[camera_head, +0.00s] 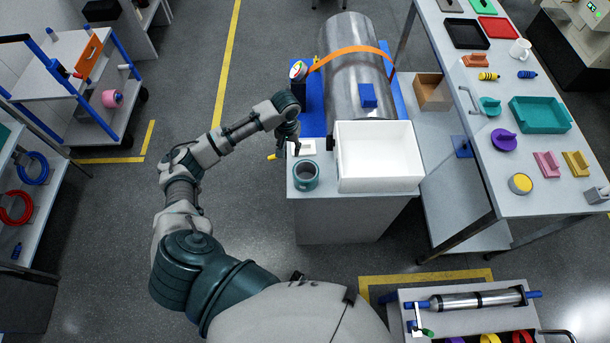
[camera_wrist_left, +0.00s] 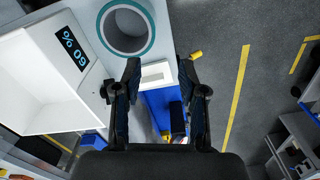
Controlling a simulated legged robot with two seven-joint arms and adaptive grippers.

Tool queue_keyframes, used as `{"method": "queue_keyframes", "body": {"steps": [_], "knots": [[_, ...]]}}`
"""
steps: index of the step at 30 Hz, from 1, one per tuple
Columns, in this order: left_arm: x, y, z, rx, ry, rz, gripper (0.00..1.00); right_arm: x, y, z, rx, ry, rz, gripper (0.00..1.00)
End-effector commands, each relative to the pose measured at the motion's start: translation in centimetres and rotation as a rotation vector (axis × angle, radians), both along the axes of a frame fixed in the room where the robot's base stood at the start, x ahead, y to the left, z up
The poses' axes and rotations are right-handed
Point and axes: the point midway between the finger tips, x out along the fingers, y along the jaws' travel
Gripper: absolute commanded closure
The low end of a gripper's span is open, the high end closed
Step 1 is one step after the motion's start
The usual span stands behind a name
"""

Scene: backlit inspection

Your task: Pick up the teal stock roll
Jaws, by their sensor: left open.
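The teal stock roll (camera_head: 306,185) stands on the front left corner of the grey cabinet top, with its round opening facing up. It also shows in the left wrist view (camera_wrist_left: 126,49), at the top left, beyond the fingertips. My left gripper (camera_head: 289,145) is just behind and left of the roll, at the cabinet's left edge. In the left wrist view its two dark fingers (camera_wrist_left: 159,69) are apart with nothing gripped, and the roll lies outside them. My right gripper is not in view.
An open white bin (camera_head: 378,184) stands right of the roll. A small white block (camera_head: 303,147) is behind the roll. A large metal cylinder (camera_head: 355,70) with an orange strap lies behind. A worktable (camera_head: 505,190) with several parts is on the right. Floor left of the cabinet is clear.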

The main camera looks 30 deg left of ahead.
Motion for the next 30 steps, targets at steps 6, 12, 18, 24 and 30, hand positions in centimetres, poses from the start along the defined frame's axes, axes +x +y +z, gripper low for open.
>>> {"method": "queue_keyframes", "body": {"steps": [6, 12, 18, 24, 30], "knots": [[-0.1, -0.3, -5.4, 0.0, 0.004, -0.001, 0.58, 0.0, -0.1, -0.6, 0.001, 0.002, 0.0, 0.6], [0.0, -0.2, -9.5, -0.002, 0.002, -0.003, 0.58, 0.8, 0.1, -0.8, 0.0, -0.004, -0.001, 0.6], [0.0, -0.2, -11.2, -0.002, -0.002, -0.005, 0.58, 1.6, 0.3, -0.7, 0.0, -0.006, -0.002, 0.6], [0.5, -0.8, -13.9, -0.001, 0.001, -0.005, 0.58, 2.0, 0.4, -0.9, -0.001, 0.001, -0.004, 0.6], [0.5, -0.9, -16.1, -0.001, -0.001, -0.005, 0.58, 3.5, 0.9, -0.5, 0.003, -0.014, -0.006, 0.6]]}}
